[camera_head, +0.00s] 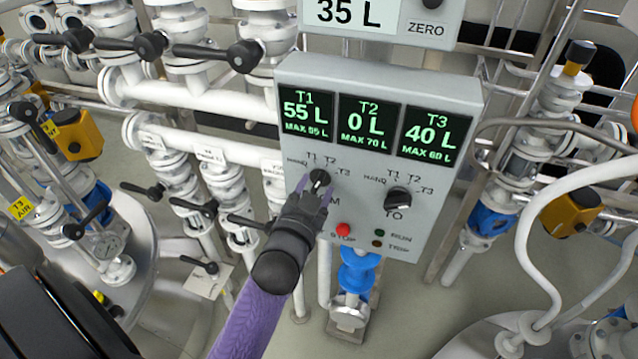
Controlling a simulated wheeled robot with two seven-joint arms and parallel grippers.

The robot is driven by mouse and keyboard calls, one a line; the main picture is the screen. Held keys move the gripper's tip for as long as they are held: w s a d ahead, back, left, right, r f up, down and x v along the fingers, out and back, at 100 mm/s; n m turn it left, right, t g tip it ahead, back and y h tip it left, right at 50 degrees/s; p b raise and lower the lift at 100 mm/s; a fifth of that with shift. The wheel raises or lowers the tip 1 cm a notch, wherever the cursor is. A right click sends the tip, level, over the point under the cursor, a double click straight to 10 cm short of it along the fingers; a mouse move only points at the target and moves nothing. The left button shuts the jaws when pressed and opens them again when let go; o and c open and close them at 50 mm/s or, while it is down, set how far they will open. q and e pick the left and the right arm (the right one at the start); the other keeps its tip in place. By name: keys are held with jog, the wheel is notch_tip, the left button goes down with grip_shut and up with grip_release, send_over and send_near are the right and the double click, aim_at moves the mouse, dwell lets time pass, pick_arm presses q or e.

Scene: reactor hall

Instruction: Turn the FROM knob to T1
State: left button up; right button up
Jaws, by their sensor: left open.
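The FROM knob (320,178) is a black round knob with a pale pointer line, at the left of the grey control panel (290,130). Labels HAND, T1, T2 and T3 sit around it. The pointer's exact setting is hard to read. My left gripper (317,190), on a purple arm, is right at the FROM knob with its fingers open around or just below it; I cannot tell whether they touch. The gripper partly hides the FROM label. The TO knob (398,199) is to the right. My right gripper is not in view.
Panel displays read T1 55 L, T2 0 L, T3 40 L. A red STOP button (343,229) sits close to my gripper, with RUN and TRIP lamps beside it. White pipes (190,95) and black-handled valves crowd the left. A white hose (525,250) curves at right.

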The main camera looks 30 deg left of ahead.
pick_arm(q)
jog(key=shift+w+a, duration=0.2)
jog(key=shift+w, duration=0.35)
jog(key=shift+c, duration=0.3)
grip_shut()
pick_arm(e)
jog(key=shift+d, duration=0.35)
